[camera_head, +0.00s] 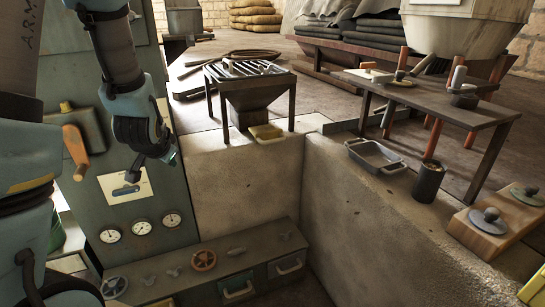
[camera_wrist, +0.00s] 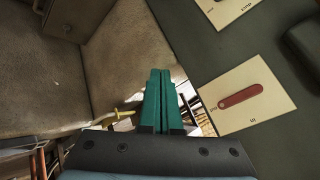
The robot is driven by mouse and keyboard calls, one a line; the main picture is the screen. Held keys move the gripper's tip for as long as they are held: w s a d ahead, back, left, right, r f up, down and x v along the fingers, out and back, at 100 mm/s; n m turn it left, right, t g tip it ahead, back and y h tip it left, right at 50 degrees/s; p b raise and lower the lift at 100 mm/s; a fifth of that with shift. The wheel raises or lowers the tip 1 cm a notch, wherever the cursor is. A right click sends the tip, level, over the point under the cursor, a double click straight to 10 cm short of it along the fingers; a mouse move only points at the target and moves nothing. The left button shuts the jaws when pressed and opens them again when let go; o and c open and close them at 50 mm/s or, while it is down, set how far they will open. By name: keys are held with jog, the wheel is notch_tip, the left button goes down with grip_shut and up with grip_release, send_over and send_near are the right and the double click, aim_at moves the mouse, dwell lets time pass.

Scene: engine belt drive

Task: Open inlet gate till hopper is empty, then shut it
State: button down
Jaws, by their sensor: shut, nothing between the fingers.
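My gripper (camera_head: 170,159) is shut and empty in front of the green-grey panel (camera_head: 92,85) in the head view. Its green fingers lie together in the wrist view (camera_wrist: 160,72). Right of them there, apart from them, is a cream plate (camera_wrist: 238,115) marked "IN" with a red lever (camera_wrist: 240,96). A cream plate (camera_head: 117,190) also shows on the panel below my gripper in the head view. A grey funnel-shaped hopper (camera_head: 252,101) stands under a slatted top on legs. A yellow piece (camera_head: 266,132) lies below it. The hopper's contents cannot be made out.
An orange handle (camera_head: 75,150) sticks out left of my gripper. Several gauges (camera_head: 143,228) sit below the plate. A stone-walled pit (camera_head: 245,185) drops away to the right, with a cabinet (camera_head: 235,265) at its bottom. A workbench (camera_head: 450,107) stands at right.

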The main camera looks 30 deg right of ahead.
aim_at(265, 135)
jog(key=d+f+m+t+h+b, duration=0.2)
jog(key=d+f+m+h+b, duration=0.25)
jog(key=d+m, duration=0.65)
jog(key=s+d+m+h+b, duration=0.2)
jog(key=s+d+h, duration=0.1)
jog(key=d, duration=0.4)
jog(key=s+d+m+h+b, duration=0.2)
jog(key=s+d+h, duration=0.1)
jog(key=d, duration=0.5)
jog(key=shift+m, duration=0.3)
jog(key=x, duration=0.4)
jog(key=w+a+x, duration=0.1)
jog(key=x, duration=0.3)
jog(key=w+x, duration=0.1)
jog(key=x, duration=0.3)
jog(key=shift+a+f, duration=0.25)
jog(key=shift+a, duration=0.1)
jog(key=shift+w+d+f, duration=0.1)
jog(key=shift+w, duration=0.35)
jog(key=w, duration=0.4)
jog(key=w+b, duration=0.1)
jog(key=w, duration=0.1)
jog(key=shift+w+d, duration=0.35)
jog(key=shift+w, duration=0.2)
